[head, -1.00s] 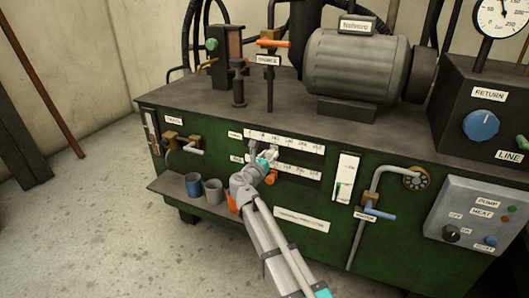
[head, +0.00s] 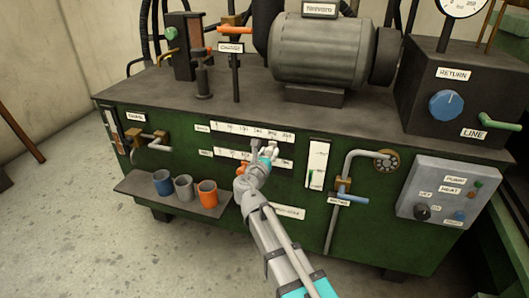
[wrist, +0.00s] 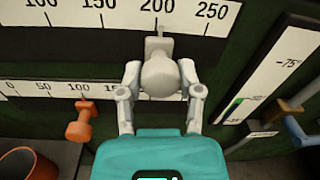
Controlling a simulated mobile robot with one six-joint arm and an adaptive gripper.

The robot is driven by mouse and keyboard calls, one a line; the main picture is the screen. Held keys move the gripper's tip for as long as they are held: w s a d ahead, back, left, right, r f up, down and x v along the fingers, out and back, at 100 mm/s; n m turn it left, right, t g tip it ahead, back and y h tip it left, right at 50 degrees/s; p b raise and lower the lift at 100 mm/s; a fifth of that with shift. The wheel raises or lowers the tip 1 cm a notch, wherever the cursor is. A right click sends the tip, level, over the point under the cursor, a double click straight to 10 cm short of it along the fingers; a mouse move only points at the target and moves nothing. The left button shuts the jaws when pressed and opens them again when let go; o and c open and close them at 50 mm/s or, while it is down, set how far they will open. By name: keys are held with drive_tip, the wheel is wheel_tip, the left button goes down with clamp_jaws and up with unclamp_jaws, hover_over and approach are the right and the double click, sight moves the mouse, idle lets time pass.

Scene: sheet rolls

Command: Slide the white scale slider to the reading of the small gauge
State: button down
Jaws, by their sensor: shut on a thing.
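The white slider (wrist: 161,72) has a round, pale knob and a thin pointer. In the wrist view the pointer is at about 200 on the upper scale (wrist: 98,20). My gripper (wrist: 160,82) is shut on the knob, a finger on each side. In the head view my gripper (head: 267,153) is at the right part of the upper scale (head: 230,128) and hides most of the slider. A round gauge (head: 462,6) at the top right is cut off by the frame edge; its needle cannot be read.
An orange slider (wrist: 80,122) hangs near 100 on the lower scale, left of my gripper. A vertical white scale (head: 316,165) and a bent pipe with a blue handle (head: 350,198) are to the right. Several cups stand on a shelf (head: 135,185) at lower left.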

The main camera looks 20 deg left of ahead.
drive_tip(key=shift+a, duration=0.15)
drive_tip(key=shift+c, duration=1.3)
unclamp_jaws()
drive_tip(key=shift+a, duration=0.1)
drive_tip(key=shift+s, duration=0.15)
drive_tip(key=shift+s+d, duration=0.2)
drive_tip(key=shift+s, duration=0.65)
drive_tip(key=s, duration=1)
drive_tip(key=shift+d, duration=0.4)
